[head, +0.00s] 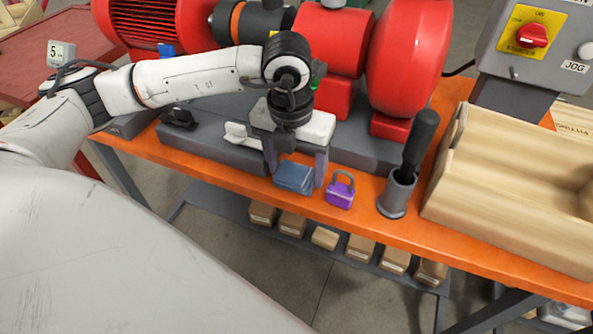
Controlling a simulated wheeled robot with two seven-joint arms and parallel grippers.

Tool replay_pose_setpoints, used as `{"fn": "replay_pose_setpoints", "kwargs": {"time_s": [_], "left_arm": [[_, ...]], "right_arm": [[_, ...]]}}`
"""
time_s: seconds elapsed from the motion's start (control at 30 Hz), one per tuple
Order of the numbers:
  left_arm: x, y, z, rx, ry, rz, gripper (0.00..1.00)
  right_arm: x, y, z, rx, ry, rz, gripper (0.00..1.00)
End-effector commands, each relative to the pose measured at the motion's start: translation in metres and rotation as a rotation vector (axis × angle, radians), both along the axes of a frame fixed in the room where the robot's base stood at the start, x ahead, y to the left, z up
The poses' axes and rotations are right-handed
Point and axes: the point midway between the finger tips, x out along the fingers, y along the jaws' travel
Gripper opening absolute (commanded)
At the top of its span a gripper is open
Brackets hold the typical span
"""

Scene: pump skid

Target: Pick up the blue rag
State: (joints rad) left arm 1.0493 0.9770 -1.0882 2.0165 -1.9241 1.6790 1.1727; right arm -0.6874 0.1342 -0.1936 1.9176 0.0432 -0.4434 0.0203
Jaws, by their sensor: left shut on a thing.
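The blue rag (293,178) is a small folded cloth at the front edge of the orange bench (370,222). My left gripper (295,170) points down over it, with one finger on each side of the rag. The left gripper is shut on the rag. I cannot tell whether the rag touches the bench top or is a little above it. My right gripper is not in view.
A purple padlock (341,190) stands close to the right of the rag. Beyond it are a grey holder (396,196) with a black-handled tool and a wooden tray (500,215). The red pump (408,60) is behind. Several wooden blocks (325,237) lie on the lower shelf.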

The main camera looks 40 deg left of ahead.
Motion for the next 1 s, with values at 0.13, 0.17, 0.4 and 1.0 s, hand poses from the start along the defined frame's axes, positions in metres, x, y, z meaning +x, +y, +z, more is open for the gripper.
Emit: {"fn": "replay_pose_setpoints", "kwargs": {"time_s": [0.13,0.17,0.4,1.0], "left_arm": [[0.001,0.0,0.005,0.0,-0.002,0.0,0.44],[0.001,0.0,0.008,-0.001,-0.003,0.0,0.44],[0.001,-0.001,0.053,-0.002,-0.007,-0.002,0.44],[0.0,0.0,0.101,-0.001,0.0,-0.001,0.44]], "right_arm": [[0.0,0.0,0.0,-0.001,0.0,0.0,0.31],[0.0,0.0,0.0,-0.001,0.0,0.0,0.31],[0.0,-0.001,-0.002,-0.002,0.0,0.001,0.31],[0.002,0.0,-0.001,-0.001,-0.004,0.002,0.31]]}}
